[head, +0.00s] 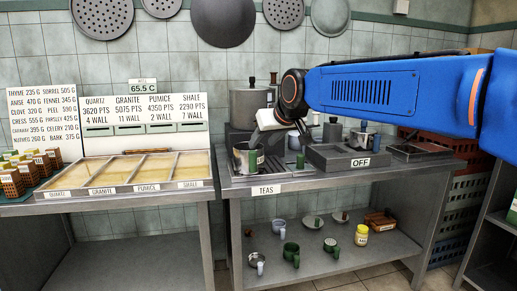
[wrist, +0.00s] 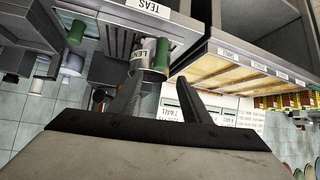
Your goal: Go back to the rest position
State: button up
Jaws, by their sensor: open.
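My gripper (head: 257,138) is at the end of my blue arm, which reaches in from the right of the head view. It hangs just above a metal pot (head: 241,158) at the left end of the grey counter (head: 226,184) marked TEAS. In the wrist view my gripper (wrist: 160,80) has its two dark fingers spread apart with nothing held between them.
A large grey pot (head: 248,106) stands behind. A grey unit marked OFF (head: 342,157) is to the right. A compartmented tray (head: 132,172) sits on the left table. Stacked crates (head: 468,190) are at the right.

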jog(key=v, duration=0.7)
jog(key=s+d+f+m+h, duration=0.1)
jog(key=s+d+f, duration=0.2)
jog(key=d, duration=0.3)
jog(key=s+d+f+h, duration=0.1)
jog(key=s+d+f, duration=0.2)
jog(key=s+d, duration=0.15)
jog(key=s+d+f+m+g+h, duration=0.1)
jog(key=s+d+f+m+g, duration=0.1)
jog(key=s+d+f, duration=0.7)
jog(key=s+d+f+m+g+h, duration=0.1)
jog(key=s+d+f+m+g, duration=0.1)
jog(key=s+d+f, duration=0.8)
jog(key=s+f, duration=0.6)
jog(key=f, duration=0.1)
jog(key=shift+m+h, duration=0.4)
